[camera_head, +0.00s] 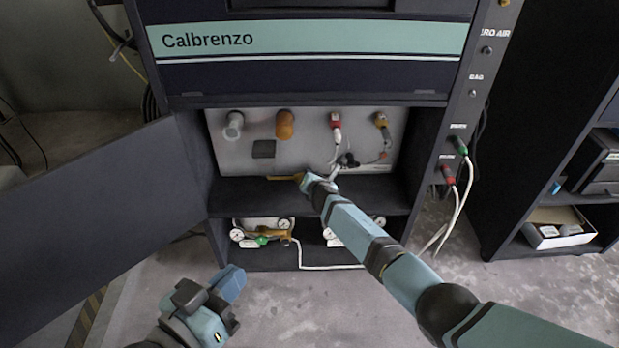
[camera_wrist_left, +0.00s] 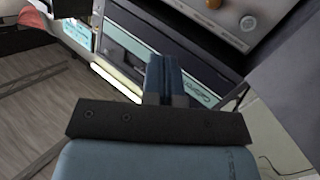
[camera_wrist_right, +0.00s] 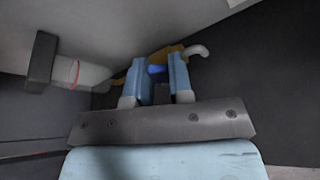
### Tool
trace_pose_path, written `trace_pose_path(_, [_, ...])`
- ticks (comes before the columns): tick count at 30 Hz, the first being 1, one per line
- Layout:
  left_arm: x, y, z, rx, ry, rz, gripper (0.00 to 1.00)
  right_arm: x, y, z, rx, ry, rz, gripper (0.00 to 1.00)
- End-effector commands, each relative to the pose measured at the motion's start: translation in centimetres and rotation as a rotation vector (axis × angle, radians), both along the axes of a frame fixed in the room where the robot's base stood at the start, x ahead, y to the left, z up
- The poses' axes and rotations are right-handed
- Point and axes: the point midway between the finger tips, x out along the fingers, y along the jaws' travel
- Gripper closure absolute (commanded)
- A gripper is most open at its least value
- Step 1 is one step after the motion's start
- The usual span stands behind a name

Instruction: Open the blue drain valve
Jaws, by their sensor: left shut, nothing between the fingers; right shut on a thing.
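The blue drain valve handle (camera_wrist_right: 157,70) shows in the right wrist view between the two fingers of my right gripper (camera_wrist_right: 161,60), which is shut on it. A brass valve body (camera_wrist_right: 170,52) with a curved grey spout (camera_wrist_right: 198,50) lies just beyond the fingertips. In the head view my right gripper (camera_head: 306,180) reaches into the open cabinet, and a brass pipe (camera_head: 283,178) shows beside it; the handle is hidden there. My left gripper (camera_head: 235,281) is shut and empty, low in front of the cabinet. Its closed fingers also show in the left wrist view (camera_wrist_left: 166,76).
The cabinet door (camera_head: 100,205) stands open to the left. The back panel carries an orange filter (camera_head: 284,124) and red fitting (camera_head: 336,122). Gauges and a green-handled brass valve (camera_head: 268,236) sit on the bottom shelf. White hoses (camera_head: 458,205) hang at the right.

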Motion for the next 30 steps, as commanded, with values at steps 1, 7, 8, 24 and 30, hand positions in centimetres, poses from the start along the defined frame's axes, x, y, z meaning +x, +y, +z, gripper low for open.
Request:
trace_pose_path(1, [0.02, -0.02, -0.28, 0.002, 0.004, -0.002, 1.00, 0.03, -0.13, -0.17, 0.020, 0.000, -0.001, 1.00])
trace_pose_path(7, [0.40, 0.12, 0.18, 0.013, -0.024, -0.001, 1.00, 0.05, -0.34, -0.19, 0.073, -0.001, 0.000, 1.00])
trace_pose_path(8, [0.46, 0.15, 0.27, 0.016, -0.029, -0.002, 1.00, 0.05, -0.36, -0.19, 0.077, -0.001, 0.000, 1.00])
trace_pose_path(24, [0.33, 0.24, 0.24, 0.021, -0.032, -0.003, 1.00, 0.07, -0.39, -0.14, 0.087, -0.002, -0.001, 0.57])
trace_pose_path(30, [0.37, 0.22, 0.04, 0.021, -0.028, -0.002, 1.00, 0.03, -0.38, -0.19, 0.085, 0.000, -0.001, 0.54])
